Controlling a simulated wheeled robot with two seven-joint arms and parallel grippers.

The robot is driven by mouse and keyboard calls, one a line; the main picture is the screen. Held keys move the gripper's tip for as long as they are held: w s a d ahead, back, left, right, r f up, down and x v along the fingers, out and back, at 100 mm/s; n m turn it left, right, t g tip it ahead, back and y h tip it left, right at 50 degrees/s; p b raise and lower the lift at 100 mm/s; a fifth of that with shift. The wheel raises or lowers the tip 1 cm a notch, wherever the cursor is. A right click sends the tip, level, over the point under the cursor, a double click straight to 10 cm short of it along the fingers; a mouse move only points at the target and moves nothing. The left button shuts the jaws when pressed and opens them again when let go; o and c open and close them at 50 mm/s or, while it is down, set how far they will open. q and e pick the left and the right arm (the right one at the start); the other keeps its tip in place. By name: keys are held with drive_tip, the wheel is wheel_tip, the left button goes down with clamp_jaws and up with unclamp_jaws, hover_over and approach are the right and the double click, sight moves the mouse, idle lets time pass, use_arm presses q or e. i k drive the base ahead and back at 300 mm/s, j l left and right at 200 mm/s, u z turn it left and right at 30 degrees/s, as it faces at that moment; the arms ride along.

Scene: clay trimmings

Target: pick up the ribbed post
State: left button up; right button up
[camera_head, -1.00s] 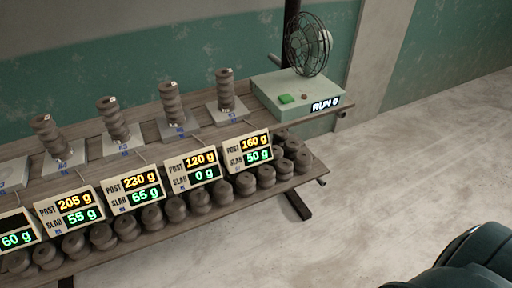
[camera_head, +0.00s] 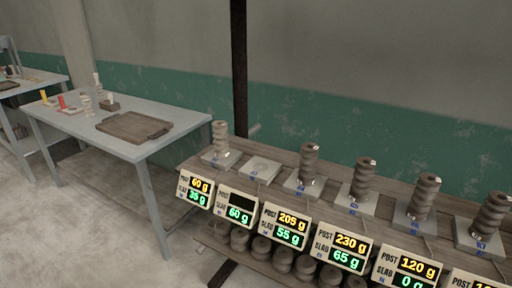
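Several ribbed clay posts stand upright on grey slabs along a wooden bench. The leftmost post (camera_head: 220,137) is paler and slimmer, above a display (camera_head: 195,190) reading post 60 g, slab 35 g. The slab (camera_head: 260,169) beside it is bare; its display (camera_head: 237,207) has a blank post line and 60 g. Grey-brown posts follow to the right: one (camera_head: 308,163) over 205 g, one (camera_head: 362,179) over 230 g, one (camera_head: 424,197) over 120 g with slab 0 g, and one (camera_head: 491,214) at the right edge. Neither of my grippers is in view.
Dark clay rings (camera_head: 283,259) fill a lower shelf under the displays. A grey-blue table (camera_head: 165,112) at left bears a brown tray (camera_head: 133,127), a pale ribbed piece (camera_head: 87,104) and small coloured items. A dark pole (camera_head: 239,70) rises behind the bench. Floor at lower left is clear.

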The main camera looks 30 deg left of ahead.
sight(220, 135)
drive_tip(key=j+u, duration=0.2)
drive_tip(key=j, duration=0.3)
drive_tip(key=j+u, duration=0.25)
drive_tip(key=j, duration=0.3)
drive_tip(key=i+j+u, duration=0.2)
drive_tip(key=j, duration=0.3)
drive_tip(key=k, duration=0.05)
